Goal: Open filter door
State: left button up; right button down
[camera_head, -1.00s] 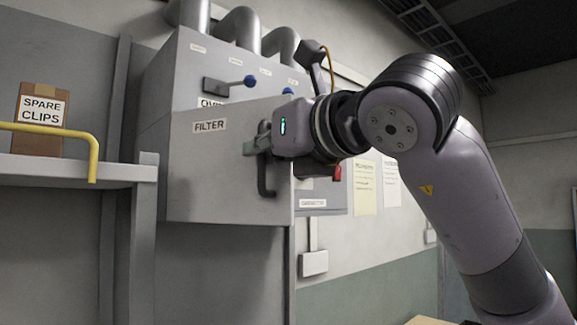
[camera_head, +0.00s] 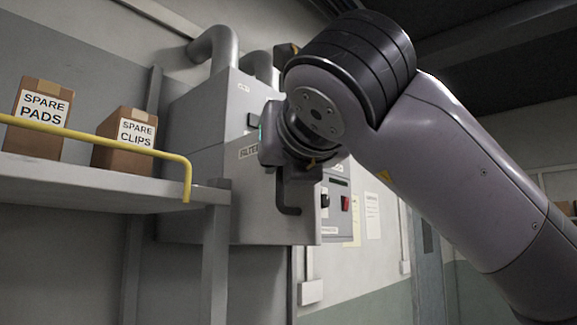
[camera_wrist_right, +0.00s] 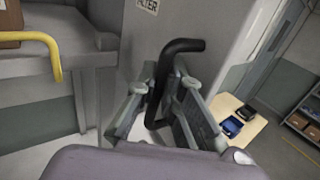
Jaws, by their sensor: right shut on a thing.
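The grey filter door (camera_head: 255,222) is on the front of a grey wall unit in the head view, its FILTER label partly hidden by my right arm. Its black bent handle (camera_head: 288,208) shows below my right gripper (camera_head: 292,172). In the right wrist view the handle (camera_wrist_right: 182,46) passes between the two fingers of my gripper (camera_wrist_right: 163,92), which is shut on it. The door (camera_wrist_right: 172,22) stands right behind the handle there. I cannot tell whether the door is ajar. My left gripper is in neither view.
A shelf (camera_head: 100,178) with a yellow rail (camera_head: 95,140) holds the SPARE PADS box (camera_head: 38,118) and the SPARE CLIPS box (camera_head: 124,140), left of the unit. In the wrist view, a table (camera_wrist_right: 238,122) stands at the right with open floor beyond.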

jog(key=shift+r, duration=0.15)
jog(key=c, duration=2)
grip_release()
jog(key=v, duration=1.2)
